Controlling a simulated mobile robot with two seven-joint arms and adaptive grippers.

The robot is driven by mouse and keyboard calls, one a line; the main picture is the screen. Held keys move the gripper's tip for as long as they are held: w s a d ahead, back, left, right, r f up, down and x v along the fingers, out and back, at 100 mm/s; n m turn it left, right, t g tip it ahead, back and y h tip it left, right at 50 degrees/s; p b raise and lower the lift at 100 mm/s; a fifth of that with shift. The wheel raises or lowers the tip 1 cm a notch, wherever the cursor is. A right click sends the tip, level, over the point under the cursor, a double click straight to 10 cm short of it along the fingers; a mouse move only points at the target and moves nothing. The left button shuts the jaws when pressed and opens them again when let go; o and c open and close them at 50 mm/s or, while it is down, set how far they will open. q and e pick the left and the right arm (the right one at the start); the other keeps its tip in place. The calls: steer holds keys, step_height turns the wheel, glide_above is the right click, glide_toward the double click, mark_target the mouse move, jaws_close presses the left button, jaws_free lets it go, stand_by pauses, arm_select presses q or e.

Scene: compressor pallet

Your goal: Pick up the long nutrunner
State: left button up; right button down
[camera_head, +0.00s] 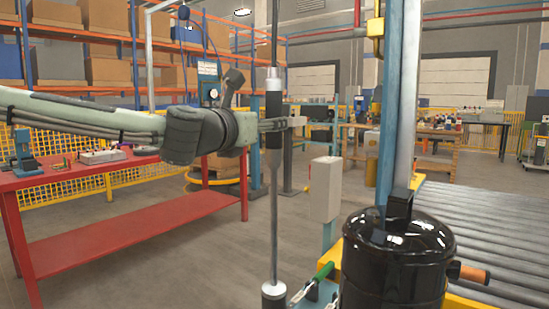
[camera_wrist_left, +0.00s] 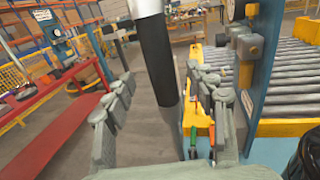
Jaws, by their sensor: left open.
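The long nutrunner (camera_head: 274,185) is an upright slim tool with a black grip sleeve and silver shaft, left of the black compressor (camera_head: 395,260). In the left wrist view its black sleeve (camera_wrist_left: 158,55) stands between my fingers. My left gripper (camera_head: 282,124) reaches in from the left at the height of the sleeve. It is open, with one finger on each side of the tool, as the left wrist view shows (camera_wrist_left: 162,85). Floor shows between the sleeve and the left finger; I cannot tell if the right finger touches. My right gripper is not in view.
A red workbench (camera_head: 150,212) stands at left. A blue-grey post (camera_head: 400,100) rises behind the compressor, and a roller conveyor (camera_head: 480,230) lies at right. A grey box on a post (camera_head: 325,190) and a green-handled tool (camera_head: 322,272) are close to the nutrunner.

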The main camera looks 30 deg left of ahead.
arm_select(q)
steer(key=w, duration=0.5)
steer(key=shift+w+a+r, duration=0.1)
steer(key=shift+a, duration=0.05)
jaws_close()
steer(key=shift+r, duration=0.25)
